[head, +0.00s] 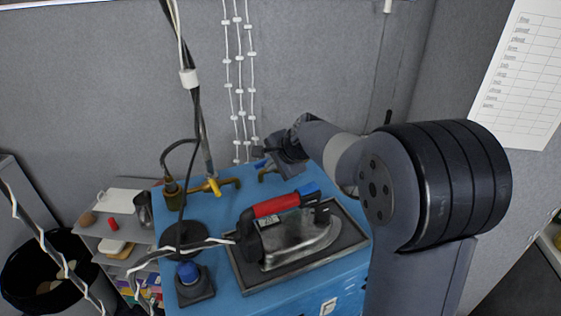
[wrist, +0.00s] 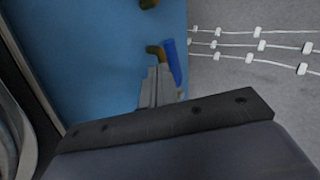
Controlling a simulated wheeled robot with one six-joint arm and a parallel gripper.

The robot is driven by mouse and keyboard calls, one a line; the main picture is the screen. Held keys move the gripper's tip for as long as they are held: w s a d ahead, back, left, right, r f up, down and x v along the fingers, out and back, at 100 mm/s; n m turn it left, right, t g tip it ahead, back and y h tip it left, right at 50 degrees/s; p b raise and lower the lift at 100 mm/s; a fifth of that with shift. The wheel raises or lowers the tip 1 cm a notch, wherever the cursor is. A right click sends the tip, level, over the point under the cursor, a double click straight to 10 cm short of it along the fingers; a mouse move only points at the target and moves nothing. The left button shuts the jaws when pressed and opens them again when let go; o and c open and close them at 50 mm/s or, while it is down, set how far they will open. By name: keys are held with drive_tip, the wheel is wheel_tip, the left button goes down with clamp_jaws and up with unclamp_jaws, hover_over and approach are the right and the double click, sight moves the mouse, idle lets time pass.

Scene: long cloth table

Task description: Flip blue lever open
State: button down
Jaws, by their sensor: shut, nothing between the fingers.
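The blue lever (head: 260,164) is on a small brass valve (head: 266,176) at the back of the blue worktop, near the wall. The lever is small and partly hidden by my gripper (head: 262,153) in the head view. In the wrist view the blue lever (wrist: 174,62) shows as a narrow bar beside the curved brass end (wrist: 153,50). My gripper's fingers (wrist: 158,76) are shut and empty, right alongside the lever. I cannot tell whether they touch it.
A brass valve with a yellow lever (head: 213,187) stands to the left. An iron with a red handle (head: 276,205) rests on a dark tray (head: 240,283) in front. A blue knob (head: 188,272) and cables stand at the left front. The grey wall (head: 320,60) is close behind.

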sight(261, 163)
drive_tip(key=shift+w+a+f, duration=0.1)
drive_tip(key=shift+w+a, duration=0.2)
drive_tip(key=shift+w, duration=0.15)
drive_tip(key=shift+a, duration=0.1)
drive_tip(key=shift+w+a+p, duration=0.45)
drive_tip(key=shift+w+a, duration=0.15)
drive_tip(key=shift+a, duration=0.15)
drive_tip(key=shift+d, duration=0.1)
